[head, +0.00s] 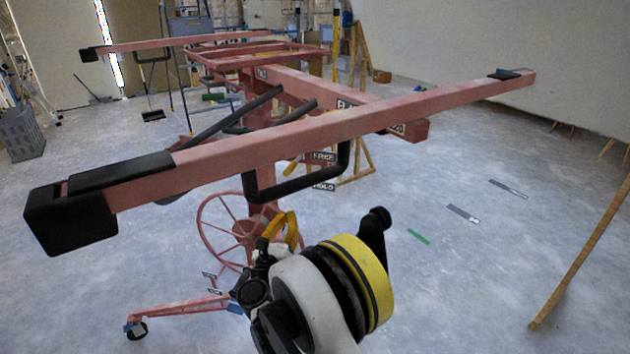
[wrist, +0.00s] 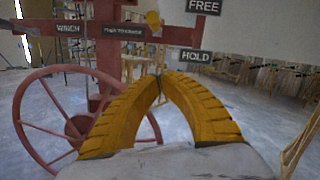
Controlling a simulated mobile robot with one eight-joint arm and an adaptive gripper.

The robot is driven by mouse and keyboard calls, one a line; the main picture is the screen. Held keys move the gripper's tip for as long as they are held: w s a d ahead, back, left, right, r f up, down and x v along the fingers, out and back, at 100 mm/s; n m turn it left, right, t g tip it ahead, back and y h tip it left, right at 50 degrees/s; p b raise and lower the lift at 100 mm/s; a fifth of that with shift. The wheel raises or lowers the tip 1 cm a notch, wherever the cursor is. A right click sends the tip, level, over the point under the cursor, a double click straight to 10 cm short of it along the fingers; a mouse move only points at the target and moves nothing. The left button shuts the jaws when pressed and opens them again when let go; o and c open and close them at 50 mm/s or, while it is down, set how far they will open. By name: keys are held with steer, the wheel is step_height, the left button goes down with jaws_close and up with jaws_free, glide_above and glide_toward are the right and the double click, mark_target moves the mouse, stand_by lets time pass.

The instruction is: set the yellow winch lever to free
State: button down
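The yellow winch lever shows in the wrist view as a rounded yellow knob (wrist: 153,18) on the red crossbar, left of the FREE sign (wrist: 204,6) and the HOLD sign (wrist: 195,57). In the head view the lever (head: 291,168) is small and partly hidden behind the black bar. FREE (head: 323,156) sits above HOLD (head: 322,186) there. I cannot tell the lever's exact setting. My gripper (wrist: 160,77) has yellow curved fingers with tips together and nothing visible between them. It also shows in the head view (head: 288,215), nearer the camera than the lever and apart from it.
The red panel lift's long arm (head: 300,125) crosses above my gripper, with a black U-shaped bar (head: 300,190) hanging from it. A red spoked wheel (wrist: 45,115) stands left of the fingers. A wooden pole (head: 585,250) leans at right. The floor at right is mostly clear.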

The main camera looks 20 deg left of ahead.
mark_target(287, 172)
steer(key=w+a+r+b, duration=0.2)
steer(key=w+r+b, duration=0.2)
steer(key=w, duration=0.5)
steer(key=shift+w+r, duration=0.25)
steer(key=shift+r, duration=0.6)
step_height(287, 172, up, 2)
steer(key=g+p, duration=0.2)
steer(key=p, duration=0.1)
steer(key=shift+s+r+g+p, duration=0.2)
steer(key=shift+r+g+p, duration=0.2)
steer(key=shift+r+p, duration=0.65)
steer(key=shift+w+a+r, duration=0.1)
steer(key=shift+r, duration=0.05)
